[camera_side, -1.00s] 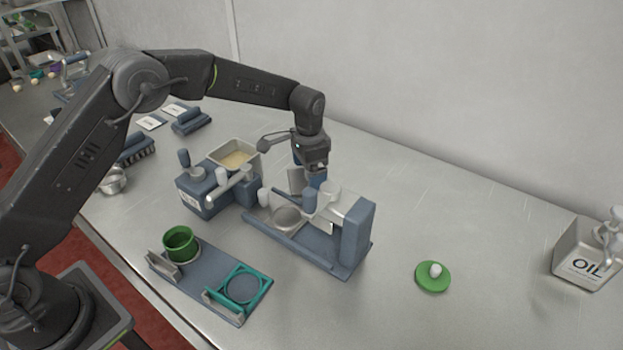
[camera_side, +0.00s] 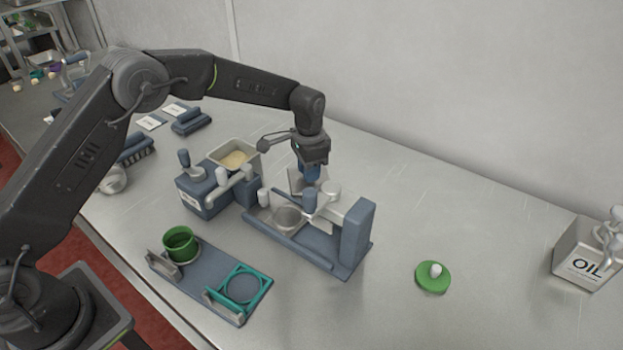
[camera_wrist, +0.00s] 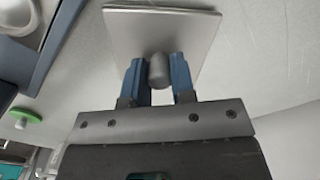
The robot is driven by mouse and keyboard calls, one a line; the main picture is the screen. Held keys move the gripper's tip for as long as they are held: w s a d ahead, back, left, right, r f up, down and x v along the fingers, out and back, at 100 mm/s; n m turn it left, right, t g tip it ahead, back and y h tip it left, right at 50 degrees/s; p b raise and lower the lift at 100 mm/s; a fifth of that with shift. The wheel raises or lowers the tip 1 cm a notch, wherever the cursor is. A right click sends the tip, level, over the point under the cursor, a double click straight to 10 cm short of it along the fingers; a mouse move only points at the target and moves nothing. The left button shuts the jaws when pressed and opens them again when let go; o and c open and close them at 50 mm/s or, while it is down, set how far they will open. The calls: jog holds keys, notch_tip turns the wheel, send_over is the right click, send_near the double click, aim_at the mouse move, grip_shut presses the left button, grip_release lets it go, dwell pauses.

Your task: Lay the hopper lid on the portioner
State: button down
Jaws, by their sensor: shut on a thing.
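The hopper lid (camera_wrist: 190,28) is a flat, pale metal square plate with a round grey knob. In the wrist view, my gripper (camera_wrist: 157,68) is shut on the knob, one blue finger on each side. In the side view, my gripper (camera_side: 312,172) holds the lid (camera_side: 294,180) behind the press-like stand, which hides part of it. The portioner (camera_side: 203,201) seems to be the blue-grey machine to the left. Its square metal hopper (camera_side: 256,156) is open on top and holds pale yellow contents. The lid is apart from the hopper, to its right.
The blue-grey stand (camera_side: 353,243) with a metal cup and arm is close in front of my gripper. A tray (camera_side: 208,277) with a green cup and teal frame lies at front left. A green lid (camera_side: 432,279) and an oil can (camera_side: 583,258) are right. The back right table is clear.

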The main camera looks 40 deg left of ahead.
jog(key=shift+r, duration=2.55)
notch_tip(320, 180, up, 17)
jog(key=s+a+n, duration=0.9)
jog(key=s+a, duration=0.1)
jog(key=a, duration=0.4)
notch_tip(320, 180, down, 11)
jog(key=shift+w+r, duration=0.2)
jog(key=shift+w, duration=0.05)
jog(key=shift+a+f, duration=0.1)
jog(key=shift+f, duration=0.45)
jog(key=shift+f, duration=0.95)
